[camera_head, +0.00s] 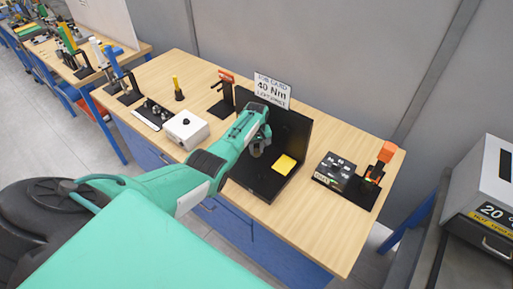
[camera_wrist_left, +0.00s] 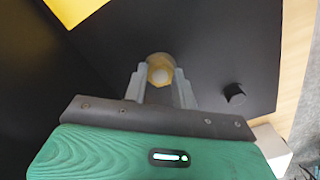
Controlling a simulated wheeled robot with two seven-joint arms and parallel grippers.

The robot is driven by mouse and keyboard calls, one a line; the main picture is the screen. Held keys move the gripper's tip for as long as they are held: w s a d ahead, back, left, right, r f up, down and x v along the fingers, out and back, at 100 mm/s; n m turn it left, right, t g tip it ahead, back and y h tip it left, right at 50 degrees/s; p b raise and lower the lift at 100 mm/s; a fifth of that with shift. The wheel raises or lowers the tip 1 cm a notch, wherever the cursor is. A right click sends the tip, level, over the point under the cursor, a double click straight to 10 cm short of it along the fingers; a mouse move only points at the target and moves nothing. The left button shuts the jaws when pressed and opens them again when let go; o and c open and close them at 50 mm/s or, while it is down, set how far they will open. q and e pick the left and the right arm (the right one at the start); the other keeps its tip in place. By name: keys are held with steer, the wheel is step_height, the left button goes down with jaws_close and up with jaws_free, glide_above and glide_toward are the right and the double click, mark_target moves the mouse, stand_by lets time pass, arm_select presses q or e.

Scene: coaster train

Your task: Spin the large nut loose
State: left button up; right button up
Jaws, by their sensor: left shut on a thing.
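The large nut (camera_wrist_left: 158,66) is brass-coloured, with a pale rounded stud end in its middle, in the wrist view. It sits at the black fixture (camera_head: 299,130), which has a flat base and an upright back panel. My left gripper (camera_wrist_left: 160,80) is shut on the nut, with one grey finger on each side. In the head view the left gripper (camera_head: 258,148) is over the fixture's base, and my green arm hides part of the fixture. The thread under the nut is hidden. My right gripper is not in view.
A yellow pad (camera_head: 285,165) lies on the fixture's base. A small black peg (camera_wrist_left: 234,94) stands near its edge. A white box (camera_head: 187,129) is left, a black socket tray (camera_head: 336,171) right. A card (camera_head: 271,91) reads 40 Nm. The wooden bench (camera_head: 318,235) is bare in front.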

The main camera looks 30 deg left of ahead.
mark_target(256, 150)
arm_select(q)
steer(key=shift+n, duration=0.6)
steer(key=o, duration=1)
steer(key=shift+r, duration=0.1)
step_height(256, 150, up, 14)
steer(key=b, duration=0.3)
steer(key=shift+f+b, duration=0.25)
steer(key=shift+b, duration=0.05)
